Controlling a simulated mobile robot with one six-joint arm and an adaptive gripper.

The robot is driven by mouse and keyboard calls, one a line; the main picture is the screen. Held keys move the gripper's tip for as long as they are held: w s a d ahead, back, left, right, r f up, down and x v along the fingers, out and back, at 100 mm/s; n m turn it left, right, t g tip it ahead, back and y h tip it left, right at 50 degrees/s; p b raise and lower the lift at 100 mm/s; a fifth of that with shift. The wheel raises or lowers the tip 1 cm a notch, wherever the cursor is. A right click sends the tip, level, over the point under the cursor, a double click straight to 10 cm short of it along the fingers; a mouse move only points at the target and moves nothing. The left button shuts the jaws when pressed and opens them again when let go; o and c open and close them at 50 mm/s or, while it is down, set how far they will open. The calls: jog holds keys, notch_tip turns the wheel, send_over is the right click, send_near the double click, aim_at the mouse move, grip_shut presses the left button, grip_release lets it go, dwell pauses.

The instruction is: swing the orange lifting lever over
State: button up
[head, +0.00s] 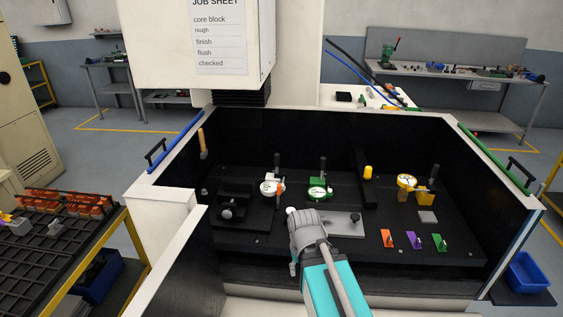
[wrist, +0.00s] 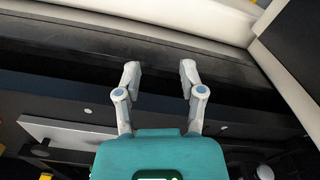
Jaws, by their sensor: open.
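Purple (head: 414,241) and green (head: 439,243) plates lie right of the orange one. A flat metal plate (head: 336,231) with a dark knob lies behind my arm. Tank walls (head: 500,170) enclose the work area.

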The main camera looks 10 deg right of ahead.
jog(key=shift+w+a, duration=0.15)
jog(key=shift+a, duration=0.05)
jog(key=shift+w+r, duration=0.1)
jog(key=shift+w, duration=0.05)
notch_tip(320, 180, up, 16)
jog(key=m+p, duration=0.3)
jog(key=p, duration=1.3)
send_over(279, 184)
jog(key=shift+f+b, duration=0.3)
jog(key=shift+f, duration=0.1)
notch_tip(279, 184, down, 8)
jog(key=b, duration=0.7)
jog(key=shift+r+b, duration=0.15)
jog(key=shift+b, duration=0.25)
jog(key=shift+f+b, duration=0.35)
grip_shut()
